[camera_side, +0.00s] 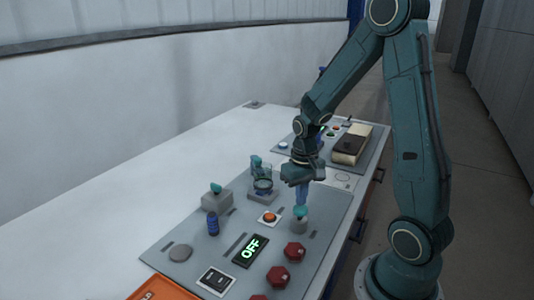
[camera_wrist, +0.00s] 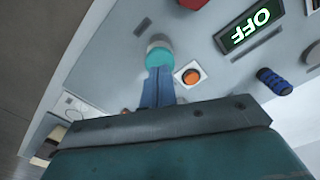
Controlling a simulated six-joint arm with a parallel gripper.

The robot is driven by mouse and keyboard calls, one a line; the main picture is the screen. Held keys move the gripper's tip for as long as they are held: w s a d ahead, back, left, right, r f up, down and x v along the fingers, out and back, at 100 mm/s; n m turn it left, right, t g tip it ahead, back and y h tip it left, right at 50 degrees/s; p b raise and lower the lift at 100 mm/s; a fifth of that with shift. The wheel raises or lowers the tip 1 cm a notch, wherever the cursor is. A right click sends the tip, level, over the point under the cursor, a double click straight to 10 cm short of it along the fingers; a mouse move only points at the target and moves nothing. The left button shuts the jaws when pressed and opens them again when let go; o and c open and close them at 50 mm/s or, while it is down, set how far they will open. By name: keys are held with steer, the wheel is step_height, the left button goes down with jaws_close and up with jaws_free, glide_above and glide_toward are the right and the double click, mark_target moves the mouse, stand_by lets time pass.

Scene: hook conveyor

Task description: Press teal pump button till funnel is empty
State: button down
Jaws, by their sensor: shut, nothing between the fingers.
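The teal pump button (camera_side: 300,211) sits on a grey round base on the panel, at the right side. In the wrist view the teal button (camera_wrist: 158,58) is just beyond the fingertips. My gripper (camera_side: 302,200) is shut and empty, pointing down over the teal button. My blue fingers (camera_wrist: 158,80) appear to reach its edge; I cannot tell if they touch it. A clear funnel-like vessel (camera_side: 263,181) stands on a grey block behind, with a teal part above it. Its fill level is too small to tell.
An orange button (camera_side: 269,217) sits left of the teal one. A display (camera_side: 250,251) reads OFF. Red knobs (camera_side: 295,251), a blue ribbed cylinder (camera_side: 212,223), a switch plate (camera_side: 216,280) and an orange tray (camera_side: 160,290) lie nearer. The white table at left is clear.

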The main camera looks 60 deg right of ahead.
mark_target(300, 208)
steer(key=shift+r, duration=0.15)
steer(key=shift+r, duration=2.4)
steer(key=shift+a+r, duration=0.15)
steer(key=shift+r, duration=0.1)
steer(key=s+a+r+n+t, duration=0.5)
steer(key=s+a+r, duration=0.5)
steer(key=a+r, duration=0.3)
steer(key=shift+a+r+n+t, duration=0.3)
steer(key=shift+a+n, duration=0.05)
steer(key=shift+n, duration=0.15)
steer(key=shift+s, duration=0.1)
